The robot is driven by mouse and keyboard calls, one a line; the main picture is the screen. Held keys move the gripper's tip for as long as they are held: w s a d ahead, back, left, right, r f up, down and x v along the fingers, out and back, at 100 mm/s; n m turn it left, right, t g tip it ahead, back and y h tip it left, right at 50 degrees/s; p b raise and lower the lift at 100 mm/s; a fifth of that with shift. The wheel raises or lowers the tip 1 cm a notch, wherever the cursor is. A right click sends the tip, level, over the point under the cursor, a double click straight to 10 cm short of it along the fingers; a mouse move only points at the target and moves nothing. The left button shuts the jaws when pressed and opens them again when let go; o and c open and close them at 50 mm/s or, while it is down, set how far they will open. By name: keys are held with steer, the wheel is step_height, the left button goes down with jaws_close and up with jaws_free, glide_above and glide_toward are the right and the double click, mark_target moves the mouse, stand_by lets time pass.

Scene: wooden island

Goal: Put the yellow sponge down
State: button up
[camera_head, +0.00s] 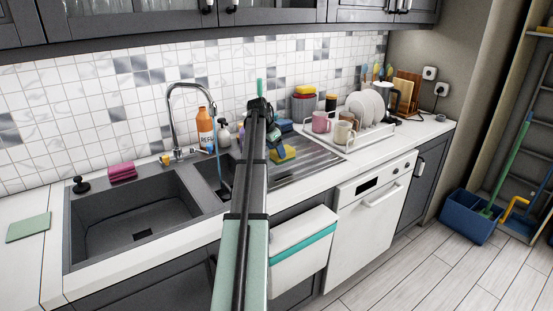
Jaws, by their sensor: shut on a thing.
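The yellow sponge (286,153) shows at the metal drainboard (310,163), right of the sink. My gripper (277,147) reaches down to the sponge from the end of my arm and is shut on it. The sponge's upper left part is hidden by the gripper. I cannot tell whether its underside touches the drainboard. A blue item (284,125) is just behind the gripper.
The drainboard is bare in front and to the right. A dish rack (352,136) with white plates and mugs stands further right. The sink basin (135,220), faucet (171,108) and an orange bottle (205,128) are left of my arm.

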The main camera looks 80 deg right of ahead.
mark_target(276, 157)
steer(key=shift+f, duration=1.85)
steer(key=shift+f, duration=0.15)
steer(key=o, duration=1)
steer(key=v, duration=1.2)
